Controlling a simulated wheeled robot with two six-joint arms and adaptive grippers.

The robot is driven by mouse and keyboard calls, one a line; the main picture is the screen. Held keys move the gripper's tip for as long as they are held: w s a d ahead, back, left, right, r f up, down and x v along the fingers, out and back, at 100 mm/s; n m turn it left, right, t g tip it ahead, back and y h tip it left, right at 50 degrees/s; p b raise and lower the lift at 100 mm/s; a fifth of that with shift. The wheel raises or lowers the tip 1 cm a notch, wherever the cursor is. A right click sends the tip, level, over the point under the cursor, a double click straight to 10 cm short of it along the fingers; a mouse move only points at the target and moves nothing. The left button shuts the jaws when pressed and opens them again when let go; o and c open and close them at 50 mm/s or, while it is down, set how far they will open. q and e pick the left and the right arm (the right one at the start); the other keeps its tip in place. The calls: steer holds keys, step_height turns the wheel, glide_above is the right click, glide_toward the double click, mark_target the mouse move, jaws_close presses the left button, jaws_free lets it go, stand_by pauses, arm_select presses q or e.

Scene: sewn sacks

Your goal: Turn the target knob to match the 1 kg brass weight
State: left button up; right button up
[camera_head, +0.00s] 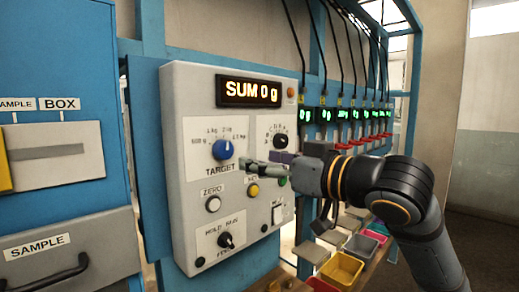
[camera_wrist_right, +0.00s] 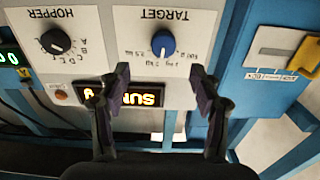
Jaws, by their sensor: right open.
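The blue TARGET knob (camera_head: 222,149) is on the grey control panel, below the SUM 0 g display. It also shows in the right wrist view (camera_wrist_right: 163,43), with weight marks around it. Its pointer seems to face the marks, but I cannot tell which one exactly. My right gripper (camera_head: 252,164) is just right of the knob in the head view. In the right wrist view my right gripper (camera_wrist_right: 160,75) is open and empty, its fingers apart below the knob in the picture. No brass weight is in view. My left gripper is not in view.
The panel also has a black HOPPER knob (camera_head: 281,141), a white ZERO button (camera_head: 213,204), a yellow button (camera_head: 253,190) and a HOLD/RUN switch (camera_head: 226,240). Colored bins (camera_head: 342,269) stand below right. A blue cabinet (camera_head: 60,60) with drawers is at left.

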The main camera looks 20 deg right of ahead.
mark_target(227, 152)
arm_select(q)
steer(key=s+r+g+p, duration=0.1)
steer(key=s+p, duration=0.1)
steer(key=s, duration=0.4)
arm_select(e)
steer(key=p+x, duration=0.1)
steer(key=x, duration=0.2)
steer(key=p+x, duration=0.2)
steer(key=x, duration=0.1)
steer(key=p+x, duration=0.1)
steer(key=x, duration=0.2)
steer(key=shift+a+r+p, duration=0.15)
steer(key=shift+a+p, duration=0.15)
steer(key=shift+a, duration=0.05)
steer(key=shift+w+a, duration=0.15)
steer(key=shift+w, duration=0.2)
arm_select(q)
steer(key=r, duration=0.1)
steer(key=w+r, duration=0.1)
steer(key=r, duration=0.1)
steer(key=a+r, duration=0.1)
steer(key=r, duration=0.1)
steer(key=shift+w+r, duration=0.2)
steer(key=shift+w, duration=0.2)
